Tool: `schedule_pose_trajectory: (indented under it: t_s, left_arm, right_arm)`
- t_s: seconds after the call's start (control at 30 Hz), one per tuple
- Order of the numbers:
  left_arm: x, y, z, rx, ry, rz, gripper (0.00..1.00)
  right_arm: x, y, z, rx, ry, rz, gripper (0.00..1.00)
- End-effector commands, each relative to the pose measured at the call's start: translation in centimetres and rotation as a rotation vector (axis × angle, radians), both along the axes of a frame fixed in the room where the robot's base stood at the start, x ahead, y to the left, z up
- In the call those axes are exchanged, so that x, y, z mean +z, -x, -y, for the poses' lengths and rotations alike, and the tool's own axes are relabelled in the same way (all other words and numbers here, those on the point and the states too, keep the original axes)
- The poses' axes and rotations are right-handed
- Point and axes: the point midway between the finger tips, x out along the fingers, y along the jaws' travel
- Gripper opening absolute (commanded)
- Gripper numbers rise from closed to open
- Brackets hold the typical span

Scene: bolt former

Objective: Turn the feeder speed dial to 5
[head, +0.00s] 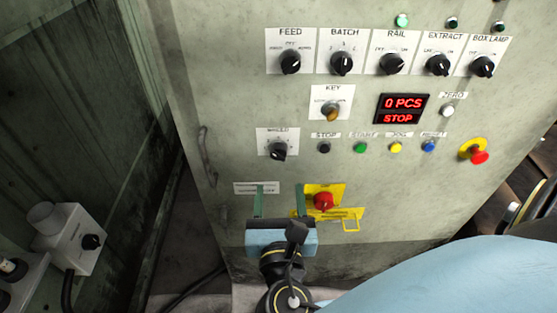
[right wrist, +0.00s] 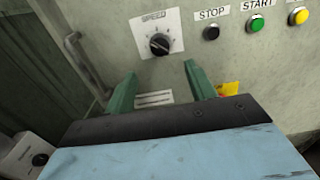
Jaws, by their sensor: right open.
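The dial labelled SPEED (head: 278,150) is a black knob on a white plate, on the grey cabinet front. It also shows in the right wrist view (right wrist: 160,44), above the fingertips. Its pale pointer mark is visible, but I cannot read which number it points to. My right gripper (head: 279,193) is open and empty, with its two green fingers apart below the dial. In the right wrist view, the fingers (right wrist: 159,75) point towards the panel, with the knob beyond the gap between them and not touched. My left gripper is not in view.
A row of push buttons (head: 360,147) and a red emergency stop (head: 479,156) lie right of the dial. A red switch (head: 323,201) on a yellow plate is beside the right finger. A cabinet handle (head: 207,157) is at left. The display (head: 402,108) reads 0 PCS, STOP.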

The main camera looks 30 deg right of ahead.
Motion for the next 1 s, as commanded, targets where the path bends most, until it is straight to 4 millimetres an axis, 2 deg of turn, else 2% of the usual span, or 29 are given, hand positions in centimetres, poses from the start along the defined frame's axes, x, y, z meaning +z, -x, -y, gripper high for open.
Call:
schedule_pose_trajectory:
  t_s: [0.2,0.43,0.6,0.87,0.9,1.0]
  left_arm:
    - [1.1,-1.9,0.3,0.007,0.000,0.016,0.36]
    - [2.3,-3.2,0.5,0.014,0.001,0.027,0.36]
    - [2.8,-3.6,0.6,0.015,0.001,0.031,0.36]
    - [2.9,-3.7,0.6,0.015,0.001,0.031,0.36]
    - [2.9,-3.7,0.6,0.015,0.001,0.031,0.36]
    - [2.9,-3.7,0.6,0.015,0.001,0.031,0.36]
  right_arm:
    - [0.0,-4.2,2.6,-0.002,0.002,0.003,0.55]
    - [-0.1,-7.2,4.4,-0.001,0.001,0.001,0.55]
    - [-0.1,-8.1,5.0,0.000,-0.001,-0.001,0.55]
    - [0.0,-8.2,5.1,0.000,-0.001,-0.002,0.55]
    - [0.0,-8.2,5.1,0.000,-0.001,-0.002,0.54]
    - [0.0,-8.2,5.1,0.000,-0.001,-0.002,0.41]
